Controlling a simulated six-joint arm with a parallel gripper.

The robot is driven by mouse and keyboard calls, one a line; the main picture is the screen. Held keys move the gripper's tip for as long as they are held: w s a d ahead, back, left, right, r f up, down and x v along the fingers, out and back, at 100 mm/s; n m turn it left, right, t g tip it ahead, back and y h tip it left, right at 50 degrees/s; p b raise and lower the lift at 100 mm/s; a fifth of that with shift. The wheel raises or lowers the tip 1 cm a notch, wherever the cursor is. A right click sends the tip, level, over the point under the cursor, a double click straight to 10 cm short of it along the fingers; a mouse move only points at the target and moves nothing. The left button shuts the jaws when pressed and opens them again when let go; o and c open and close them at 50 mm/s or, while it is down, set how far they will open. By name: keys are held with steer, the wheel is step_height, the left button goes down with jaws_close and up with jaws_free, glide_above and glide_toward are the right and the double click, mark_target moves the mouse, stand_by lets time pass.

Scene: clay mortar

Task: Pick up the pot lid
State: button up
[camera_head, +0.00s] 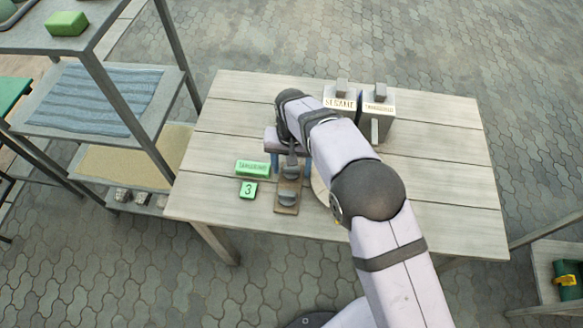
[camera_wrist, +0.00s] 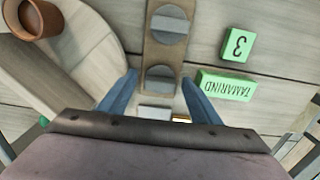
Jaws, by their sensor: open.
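No pot lid can be identified for certain. Two grey round discs with raised ridges, possibly lids or knobs, lie on a narrow brown board (camera_wrist: 163,51). The far disc (camera_wrist: 167,25) and the near disc (camera_wrist: 160,78) show in the wrist view; the board also shows in the head view (camera_head: 277,199). My gripper (camera_wrist: 160,77) is open and empty, its blue fingers either side of the near disc in the picture. Whether they touch it I cannot tell. In the head view my gripper (camera_head: 291,165) is over the board's far end, partly hidden by my arm.
Green blocks marked TAMARIND (camera_wrist: 226,86) and 3 (camera_wrist: 236,44) lie beside the board. The table's right side (camera_head: 450,190) is clear.

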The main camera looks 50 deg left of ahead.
steer(key=c, duration=1.1)
